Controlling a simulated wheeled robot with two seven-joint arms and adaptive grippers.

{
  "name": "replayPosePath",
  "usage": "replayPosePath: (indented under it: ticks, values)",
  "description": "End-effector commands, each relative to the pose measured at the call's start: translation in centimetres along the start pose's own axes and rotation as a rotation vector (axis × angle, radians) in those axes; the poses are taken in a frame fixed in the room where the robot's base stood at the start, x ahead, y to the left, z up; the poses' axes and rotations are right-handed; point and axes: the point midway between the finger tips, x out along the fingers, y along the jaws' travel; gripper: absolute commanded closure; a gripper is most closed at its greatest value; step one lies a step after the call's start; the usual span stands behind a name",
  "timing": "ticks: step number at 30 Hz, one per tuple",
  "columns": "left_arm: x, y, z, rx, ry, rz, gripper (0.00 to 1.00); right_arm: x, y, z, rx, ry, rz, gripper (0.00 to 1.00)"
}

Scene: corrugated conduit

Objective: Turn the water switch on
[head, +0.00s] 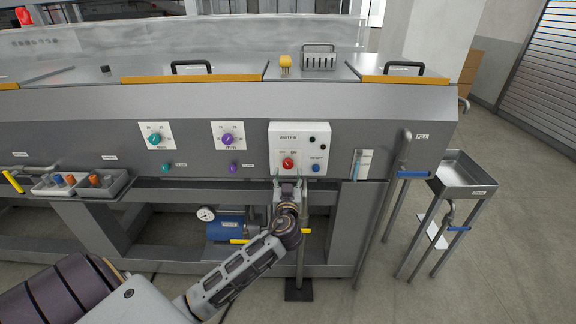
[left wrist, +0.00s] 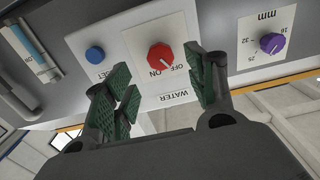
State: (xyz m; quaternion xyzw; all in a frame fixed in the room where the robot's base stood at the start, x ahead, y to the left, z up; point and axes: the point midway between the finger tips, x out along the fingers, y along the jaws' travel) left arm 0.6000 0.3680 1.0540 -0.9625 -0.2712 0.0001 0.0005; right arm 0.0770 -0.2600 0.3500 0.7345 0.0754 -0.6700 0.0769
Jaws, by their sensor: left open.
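The water switch is a red round knob (head: 288,162) on a white panel (head: 299,129) labelled WATER, on the front of the grey machine. OFF and ON labels stand near the knob. I cannot tell which label it points to. In the left wrist view the red knob (left wrist: 160,57) shows between the fingers, with the picture turned over. My left gripper (head: 288,174) is open with green-padded fingers, just below and in front of the knob. In the left wrist view the left gripper (left wrist: 164,78) holds nothing, and its fingers look apart from the knob. My right gripper is out of view.
A blue RESET button (head: 316,168) is right of the knob. Purple (head: 228,139) and teal (head: 154,140) dials are to the left. A pipe with a blue handle (head: 411,175) and a metal tray (head: 464,170) stand right.

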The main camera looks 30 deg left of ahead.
Motion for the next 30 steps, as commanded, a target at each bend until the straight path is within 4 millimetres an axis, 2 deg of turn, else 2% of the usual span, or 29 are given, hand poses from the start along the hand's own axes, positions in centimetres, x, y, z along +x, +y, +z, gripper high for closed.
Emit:
replayPosePath:
  ticks: [15,21,30]
  values:
    - [5.4,0.0,-0.1,0.000,0.000,0.000,0.44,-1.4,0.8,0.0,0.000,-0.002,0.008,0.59]
    - [6.5,0.0,-0.1,0.000,0.000,0.000,0.44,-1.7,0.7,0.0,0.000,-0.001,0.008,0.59]
    - [6.8,0.0,0.0,-0.001,-0.001,0.000,0.44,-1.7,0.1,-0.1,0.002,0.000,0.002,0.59]
